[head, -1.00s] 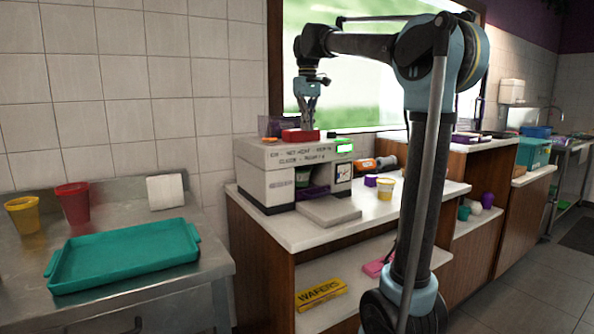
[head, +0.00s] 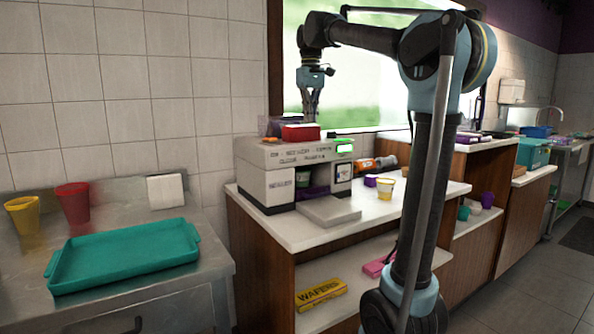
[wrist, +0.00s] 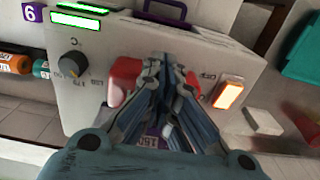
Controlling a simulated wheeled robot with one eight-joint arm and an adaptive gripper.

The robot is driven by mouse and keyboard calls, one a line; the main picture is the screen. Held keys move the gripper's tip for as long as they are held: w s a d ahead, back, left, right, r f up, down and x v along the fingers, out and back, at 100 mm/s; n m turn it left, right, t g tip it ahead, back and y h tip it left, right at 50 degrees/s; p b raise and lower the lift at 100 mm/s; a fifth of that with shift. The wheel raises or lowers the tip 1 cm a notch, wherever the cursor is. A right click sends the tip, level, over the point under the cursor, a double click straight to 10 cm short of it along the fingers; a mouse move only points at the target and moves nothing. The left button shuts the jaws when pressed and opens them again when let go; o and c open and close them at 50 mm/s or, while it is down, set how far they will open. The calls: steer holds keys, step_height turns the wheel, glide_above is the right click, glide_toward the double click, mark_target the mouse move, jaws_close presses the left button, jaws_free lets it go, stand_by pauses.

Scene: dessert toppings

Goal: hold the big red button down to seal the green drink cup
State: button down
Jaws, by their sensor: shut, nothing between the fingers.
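The big red button (head: 300,133) sits on top of the pale sealing machine (head: 268,185) and stands raised. In the wrist view the red button (wrist: 124,75) shows on both sides of my fingers. My gripper (head: 311,118) is shut and empty, pointing down just over the button; whether the tips touch it, I cannot tell. It also shows in the wrist view (wrist: 160,75). The green cup (head: 303,178) stands inside the machine's front bay, partly hidden by the bay's edges. The small display (head: 345,146) on the machine is lit green.
A yellow-and-white cup (head: 385,188), a small purple box (head: 370,181) and an orange bottle (head: 365,164) are on the counter right of the machine. A teal tray (head: 125,255), a yellow cup (head: 23,215) and a red cup (head: 74,203) are on the left table. A window is behind.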

steer(key=shift+s+d+r, duration=0.1)
steer(key=shift+s+r, duration=0.05)
steer(key=shift+r, duration=1.35)
steer(key=shift+s+d+r, duration=0.1)
steer(key=shift+s+r, duration=0.05)
steer(key=shift+r, duration=1.3)
steer(key=s+d+f+m, duration=0.1)
steer(key=s+d+f, duration=0.3)
steer(key=f, duration=0.3)
steer(key=s+d+f+m+t, duration=0.1)
steer(key=s+d+f, duration=0.3)
steer(key=f, duration=0.2)
steer(key=s+d+f+m, duration=0.1)
steer(key=s+d+f, duration=0.3)
steer(key=f, duration=0.3)
steer(key=s+d+f+m, duration=0.1)
steer(key=s+d+f, duration=0.1)
steer(key=s+f, duration=0.3)
steer(key=s+d+f+m, duration=0.1)
steer(key=s+f, duration=0.5)
steer(key=f, duration=0.8)
steer(key=s+d+f+m+t, duration=0.1)
steer(key=s+d+f, duration=0.3)
steer(key=f, duration=0.6)
steer(key=shift+s+m, duration=0.3)
steer(key=shift+s, duration=0.35)
steer(key=shift+w+d+f, duration=0.1)
steer(key=shift+w+f, duration=0.15)
steer(key=shift+w, duration=0.2)
